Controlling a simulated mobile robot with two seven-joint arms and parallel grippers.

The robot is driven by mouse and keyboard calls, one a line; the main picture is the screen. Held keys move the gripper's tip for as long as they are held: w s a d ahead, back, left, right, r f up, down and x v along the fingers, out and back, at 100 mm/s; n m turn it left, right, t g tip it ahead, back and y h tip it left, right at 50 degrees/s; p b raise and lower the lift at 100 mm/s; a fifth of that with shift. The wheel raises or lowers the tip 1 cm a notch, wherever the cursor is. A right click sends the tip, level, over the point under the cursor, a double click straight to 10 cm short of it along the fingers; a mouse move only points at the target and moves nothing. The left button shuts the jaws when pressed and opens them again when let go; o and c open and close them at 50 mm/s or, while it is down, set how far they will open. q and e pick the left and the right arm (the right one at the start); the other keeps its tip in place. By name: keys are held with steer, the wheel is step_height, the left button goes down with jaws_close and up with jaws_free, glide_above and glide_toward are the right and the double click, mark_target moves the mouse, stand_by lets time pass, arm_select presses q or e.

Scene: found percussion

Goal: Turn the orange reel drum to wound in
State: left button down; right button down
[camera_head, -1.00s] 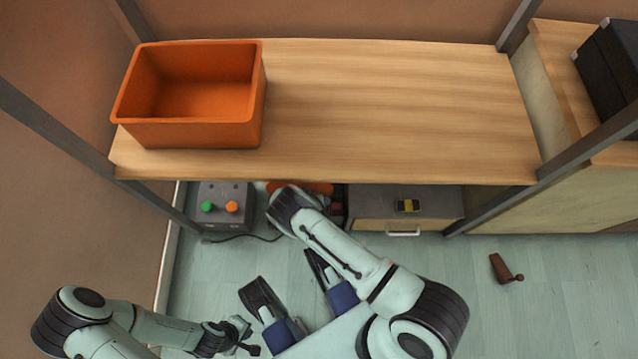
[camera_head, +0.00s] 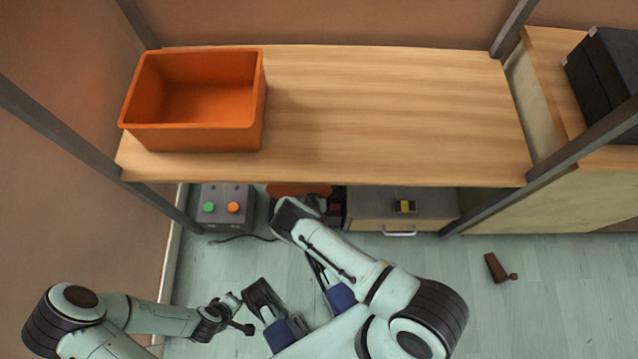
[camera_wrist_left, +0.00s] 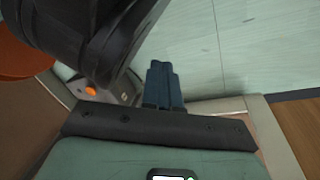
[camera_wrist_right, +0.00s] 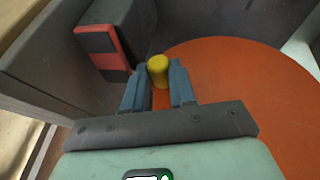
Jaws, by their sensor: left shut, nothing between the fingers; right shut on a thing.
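The orange reel drum (camera_head: 298,190) shows as a strip under the front edge of the wooden shelf in the head view; the rest is hidden by the shelf and my right arm. In the right wrist view its orange disc (camera_wrist_right: 235,75) fills the right side, with a yellow knob (camera_wrist_right: 158,70) standing on it. My right gripper (camera_wrist_right: 158,88) is shut on the yellow knob. My left gripper (camera_wrist_left: 163,85) is shut and empty, low at the left in the head view, away from the drum.
An orange bin (camera_head: 192,138) sits on the shelf (camera_head: 390,110). Below are a grey box (camera_head: 225,195) with green and orange buttons, and a drawer unit (camera_head: 400,212). A red-and-black block (camera_wrist_right: 103,50) is beside the drum. A brown object (camera_head: 497,267) lies on the floor at right.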

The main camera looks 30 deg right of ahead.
steer(key=shift+s+f+t+y+p, duration=0.1)
steer(key=shift+f+t+y+p, duration=0.15)
steer(key=shift+y+p, duration=0.6)
steer(key=shift+a+f+m+t+y+p, duration=0.15)
steer(key=shift+f+m+t+y+p, duration=0.25)
steer(key=shift+p, duration=0.5)
steer(key=shift+f+t, duration=0.25)
steer(key=shift+f, duration=0.1)
arm_select(q)
step_height(320, 180, up, 6)
steer(key=w+d+t, duration=0.1)
steer(key=w+d, duration=0.1)
steer(key=shift+w+f+b, duration=0.15)
steer(key=shift+f+b, duration=0.05)
steer(key=shift+b, duration=0.15)
arm_select(e)
steer(key=shift+w+a+f+t+y, duration=0.25)
steer(key=shift+f+y, duration=0.1)
steer(key=shift+y, duration=0.15)
steer(key=shift+w+a+f+t+y, duration=0.15)
steer(key=shift+f+t+y, duration=0.1)
steer(key=shift+f+y, duration=0.15)
arm_select(q)
steer(key=shift+a, duration=0.1)
arm_select(e)
steer(key=c, duration=0.9)
jaws_free()
